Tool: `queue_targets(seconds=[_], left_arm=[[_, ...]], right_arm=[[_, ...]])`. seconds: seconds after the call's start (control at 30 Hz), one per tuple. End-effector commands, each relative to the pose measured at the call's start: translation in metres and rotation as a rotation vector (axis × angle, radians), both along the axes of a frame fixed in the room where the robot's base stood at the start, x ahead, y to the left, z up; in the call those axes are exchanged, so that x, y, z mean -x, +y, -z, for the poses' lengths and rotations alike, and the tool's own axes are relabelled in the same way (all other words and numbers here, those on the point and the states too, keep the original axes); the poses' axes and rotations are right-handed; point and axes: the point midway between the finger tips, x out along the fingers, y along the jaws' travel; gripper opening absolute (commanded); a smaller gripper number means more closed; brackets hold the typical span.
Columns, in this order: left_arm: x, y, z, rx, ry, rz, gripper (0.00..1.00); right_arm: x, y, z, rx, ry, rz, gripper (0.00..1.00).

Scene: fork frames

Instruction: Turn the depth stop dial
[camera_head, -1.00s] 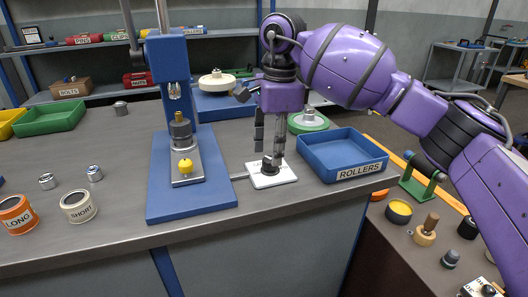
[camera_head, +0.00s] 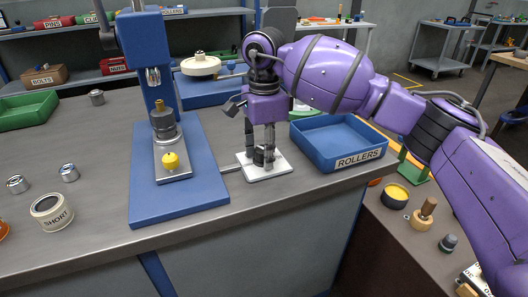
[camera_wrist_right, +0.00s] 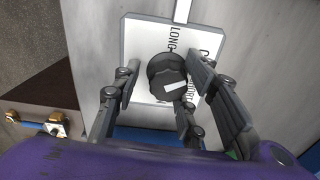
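The depth stop dial (camera_head: 259,157) is a dark round knob with a pale mark on its top. It sits on a white plate (camera_head: 282,168) beside the blue press (camera_head: 190,190). My right gripper (camera_head: 260,154) points down over the plate with one finger on each side of the dial. In the right wrist view the dial (camera_wrist_right: 167,77) stands between the open fingers, near the right finger and with a clear gap to the left one. Lettering on the plate (camera_wrist_right: 140,40) is partly hidden, with "LONG" readable. My left gripper is not in view.
A blue ROLLERS bin (camera_head: 345,160) stands close to the right of the plate. A SHORT can (camera_head: 52,211) and small metal cylinders lie to the left. A cream disc (camera_head: 200,64) is on a blue stand behind. The counter's front edge is near the plate.

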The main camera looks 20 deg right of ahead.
Motion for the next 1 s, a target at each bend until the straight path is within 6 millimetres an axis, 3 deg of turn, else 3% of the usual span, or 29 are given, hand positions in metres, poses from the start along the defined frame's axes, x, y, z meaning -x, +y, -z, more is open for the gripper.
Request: queue_targets(seconds=[0.23, 0.53, 1.0], left_arm=[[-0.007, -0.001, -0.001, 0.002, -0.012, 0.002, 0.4], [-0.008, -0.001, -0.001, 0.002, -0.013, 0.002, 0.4], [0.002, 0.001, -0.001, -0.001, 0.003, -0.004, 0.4]], right_arm=[[0.0, 0.0, 0.001, 0.0, 0.0, 0.0, 0.38], [0.001, 0.0, 0.001, 0.0, 0.003, -0.001, 0.0], [0.003, 0.001, 0.002, 0.002, 0.012, 0.004, 0.0]])
